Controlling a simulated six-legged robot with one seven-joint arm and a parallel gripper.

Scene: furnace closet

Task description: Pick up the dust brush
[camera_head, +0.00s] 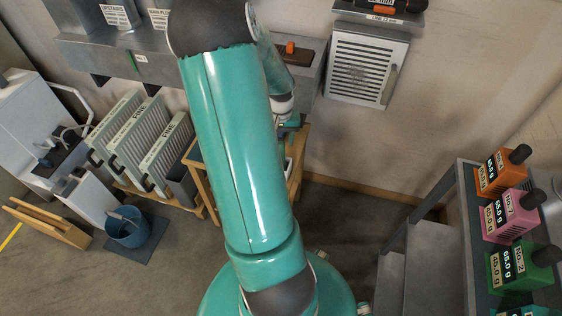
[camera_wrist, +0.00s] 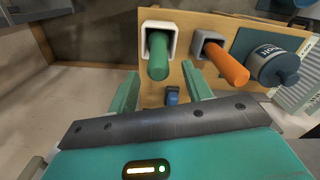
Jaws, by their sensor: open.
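My gripper (camera_wrist: 160,78) is open, with its two teal fingers apart over a wooden stand (camera_wrist: 232,24). A green handle (camera_wrist: 158,56) stands in a white square holder, ahead of and between the fingertips. An orange handle (camera_wrist: 227,64) stands in a second holder to the right, outside the fingers. A small blue object (camera_wrist: 172,95) shows lower down between the fingers. No bristles show, so I cannot tell which of these is the dust brush. In the head view, my arm hides most of the stand (camera_head: 297,165) and nearly all of the gripper.
A grey-blue container (camera_wrist: 272,65) stands right of the orange handle. Filter panels (camera_head: 145,140) and a blue bucket (camera_head: 127,228) are left of the stand. A wall vent (camera_head: 366,66) is above right. Grey steps (camera_head: 430,250) and a shelf of colored blocks (camera_head: 510,215) are at right.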

